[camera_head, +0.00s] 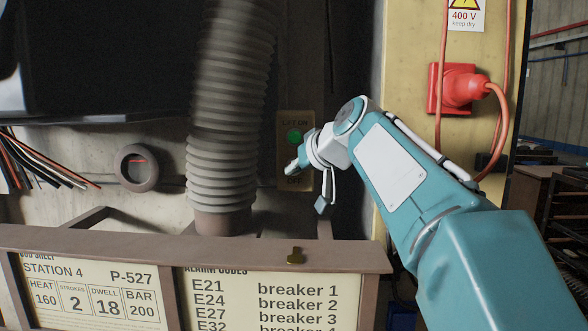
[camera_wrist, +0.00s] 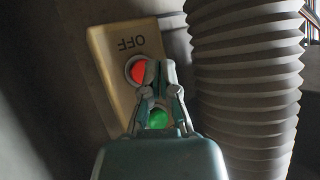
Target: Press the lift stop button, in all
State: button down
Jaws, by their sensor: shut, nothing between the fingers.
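The lift panel (camera_head: 308,122) is a small yellowish plate on the wall with a green button (camera_head: 294,138) under LIFT ON and the word OFF at its bottom. In the wrist view the panel (camera_wrist: 112,58) appears upside down, with the red stop button (camera_wrist: 136,71) by OFF and the green button (camera_wrist: 157,118) partly behind my fingers. My gripper (camera_wrist: 165,68) is shut and empty, its tips overlapping the red button's right edge. I cannot tell whether they touch it. In the head view my gripper (camera_head: 293,167) covers the red button.
A thick ribbed hose (camera_head: 232,110) hangs close left of the panel in the head view. A brown-framed board (camera_head: 190,250) with printed sheets stands below. A red plug and socket (camera_head: 455,88) with a cable are at the right. Loose wires (camera_head: 45,165) hang at the left.

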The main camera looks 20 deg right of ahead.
jog(key=shift+s, duration=0.15)
jog(key=s, duration=0.1)
jog(key=s+a, duration=0.1)
jog(key=s, duration=0.2)
jog(key=shift+s+a, duration=0.35)
dwell(0.8)
